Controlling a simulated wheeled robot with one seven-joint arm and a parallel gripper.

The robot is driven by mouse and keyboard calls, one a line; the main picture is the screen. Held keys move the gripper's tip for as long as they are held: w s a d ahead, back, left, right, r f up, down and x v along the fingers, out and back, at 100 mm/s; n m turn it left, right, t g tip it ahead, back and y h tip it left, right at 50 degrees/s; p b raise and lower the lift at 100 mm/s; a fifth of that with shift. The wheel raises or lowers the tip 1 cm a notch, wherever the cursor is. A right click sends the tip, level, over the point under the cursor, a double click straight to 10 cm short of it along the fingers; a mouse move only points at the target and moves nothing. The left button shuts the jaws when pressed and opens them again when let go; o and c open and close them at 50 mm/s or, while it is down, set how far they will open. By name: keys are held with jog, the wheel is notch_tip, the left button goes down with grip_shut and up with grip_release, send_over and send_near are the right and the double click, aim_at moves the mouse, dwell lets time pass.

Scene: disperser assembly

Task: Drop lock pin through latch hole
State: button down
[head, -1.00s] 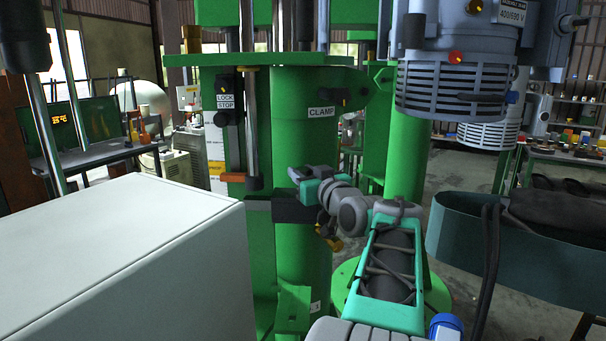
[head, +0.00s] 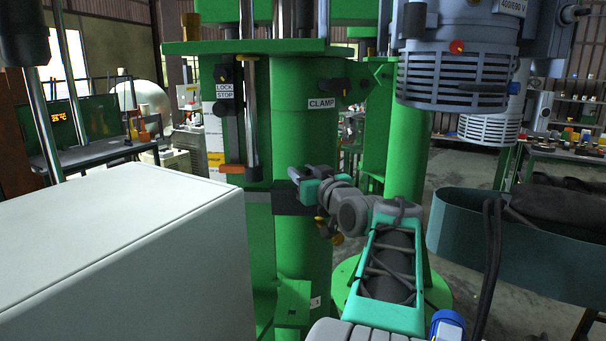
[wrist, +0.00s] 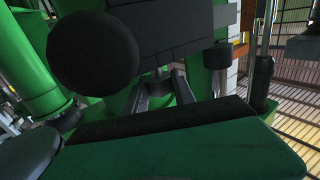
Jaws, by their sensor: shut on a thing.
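My gripper (head: 299,178) is in front of the green clamp column (head: 300,140), just above a dark band (head: 290,203) around it. In the wrist view my two grey fingers (wrist: 163,92) are close together, near the underside of a dark block (wrist: 165,30). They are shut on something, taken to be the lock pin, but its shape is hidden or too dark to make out. I cannot pick out the latch hole, or tell whether the held thing touches the block. A round black knob (wrist: 95,55) is close beside the fingers.
A LOCK STOP label (head: 225,91), a CLAMP label (head: 321,103) and a vertical rod (head: 250,125) are on the green frame. A large white box (head: 120,240) fills the lower left. A grey motor (head: 455,75) hangs at upper right.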

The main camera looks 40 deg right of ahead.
jog(key=shift+f+b, duration=0.9)
jog(key=shift+b, duration=0.05)
jog(key=c, duration=1.3)
grip_release()
jog(key=shift+r, duration=0.1)
jog(key=o, duration=0.3)
jog(key=shift+o, duration=0.2)
jog(key=b+v, duration=0.1)
jog(key=v, duration=0.7)
jog(key=shift+w+a, duration=0.1)
